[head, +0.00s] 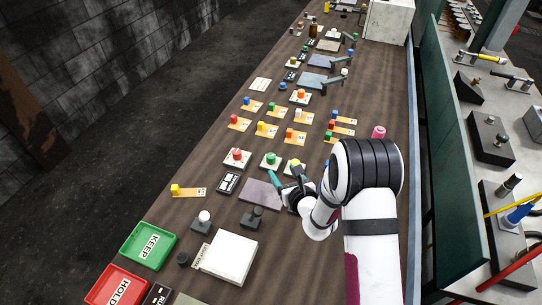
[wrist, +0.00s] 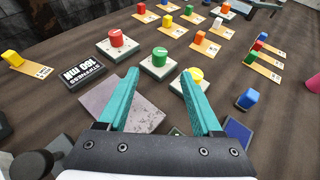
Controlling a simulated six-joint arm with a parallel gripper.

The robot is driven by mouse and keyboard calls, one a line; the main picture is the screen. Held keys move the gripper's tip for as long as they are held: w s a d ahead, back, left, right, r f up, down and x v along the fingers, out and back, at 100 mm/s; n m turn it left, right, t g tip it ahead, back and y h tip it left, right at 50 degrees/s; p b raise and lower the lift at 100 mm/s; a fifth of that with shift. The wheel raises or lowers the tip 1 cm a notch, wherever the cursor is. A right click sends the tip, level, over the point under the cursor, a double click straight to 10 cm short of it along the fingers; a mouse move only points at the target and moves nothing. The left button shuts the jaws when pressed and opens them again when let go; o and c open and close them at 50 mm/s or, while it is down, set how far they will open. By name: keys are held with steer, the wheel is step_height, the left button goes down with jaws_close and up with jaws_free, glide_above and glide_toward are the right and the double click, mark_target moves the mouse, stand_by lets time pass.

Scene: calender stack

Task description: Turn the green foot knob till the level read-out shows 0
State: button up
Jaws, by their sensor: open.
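The green knob (head: 270,158) sits on a small white base between a red knob (head: 237,155) and a yellow knob (head: 294,163). In the wrist view the green knob (wrist: 160,55) stands upright just beyond the fingertips, between their lines. My gripper (wrist: 160,74) is open, its two teal fingers spread and empty. In the head view my gripper (head: 283,176) is on the near side of the knob row. I cannot pick out the level read-out. A black display (wrist: 85,77) shows what looks like a thickness figure, upside down in the wrist view.
A grey-purple plate (head: 262,194) lies near the gripper. In the wrist view, the yellow knob (wrist: 194,74) is close to the right finger. Several coloured blocks on tan cards stand beyond the knobs. Green (head: 149,246) and red (head: 116,286) trays sit at lower left.

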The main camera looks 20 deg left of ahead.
mark_target(272, 157)
steer(key=x, duration=1.2)
steer(key=shift+w+a, duration=0.15)
steer(key=shift+c, duration=0.4)
jaws_close()
